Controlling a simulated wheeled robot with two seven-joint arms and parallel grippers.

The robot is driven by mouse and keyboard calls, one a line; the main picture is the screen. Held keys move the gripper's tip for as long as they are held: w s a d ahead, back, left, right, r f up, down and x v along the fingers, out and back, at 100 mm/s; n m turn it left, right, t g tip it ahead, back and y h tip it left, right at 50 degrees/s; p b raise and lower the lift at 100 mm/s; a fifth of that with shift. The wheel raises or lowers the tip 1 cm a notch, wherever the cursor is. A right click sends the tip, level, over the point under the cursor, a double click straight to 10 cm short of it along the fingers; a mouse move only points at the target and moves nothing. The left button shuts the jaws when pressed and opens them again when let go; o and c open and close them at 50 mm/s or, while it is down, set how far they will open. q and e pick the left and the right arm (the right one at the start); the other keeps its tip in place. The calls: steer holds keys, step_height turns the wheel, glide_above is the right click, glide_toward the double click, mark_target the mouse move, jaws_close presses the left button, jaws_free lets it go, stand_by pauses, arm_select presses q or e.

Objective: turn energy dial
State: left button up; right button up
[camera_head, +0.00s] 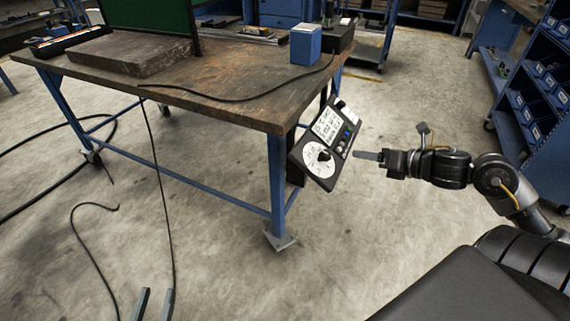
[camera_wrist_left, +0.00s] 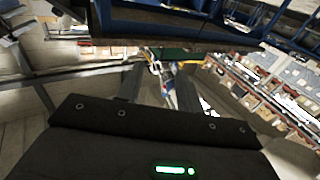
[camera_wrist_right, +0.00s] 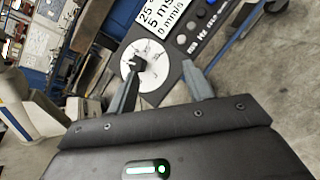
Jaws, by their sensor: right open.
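The energy dial is a round white disc (camera_head: 318,159) with a black knob (camera_head: 324,155) on a dark control panel (camera_head: 328,143) at the right end of the workbench. The panel also has white displays and several small coloured buttons. In the right wrist view the dial (camera_wrist_right: 152,72) lies just past my right fingers, its black knob (camera_wrist_right: 136,62) close to the left fingertip. My right gripper (camera_head: 368,155) is open and empty, just to the right of the panel. My left gripper (camera_head: 153,303) is open and empty, low over the floor; its fingers show in the left wrist view (camera_wrist_left: 160,80).
Blue shelving (camera_head: 545,100) is at the far right. The floor in front is mostly clear, with cables at left.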

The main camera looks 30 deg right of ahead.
mark_target(329, 155)
steer(key=s+a+r+n+b, duration=0.1)
steer(key=s+a+r+n, duration=0.1)
steer(key=a+n, duration=0.25)
steer(key=shift+g+y, duration=0.3)
steer(key=shift+y, duration=0.1)
steer(key=x, duration=0.3)
steer(key=b+x, duration=0.1)
steer(key=x, duration=0.4)
steer(key=shift+w+d+f+b, duration=0.15)
steer(key=shift+w+b, duration=0.2)
steer(key=shift+w, duration=0.05)
arm_select(q)
step_height(329, 155, up, 9)
steer(key=s+a+t+h, duration=0.1)
steer(key=s+t+h, duration=0.1)
steer(key=t, duration=0.2)
steer(key=shift+s+a+t+h, duration=0.15)
steer(key=shift+s+t+h, duration=0.15)
arm_select(e)
steer(key=shift+x, duration=1.05)
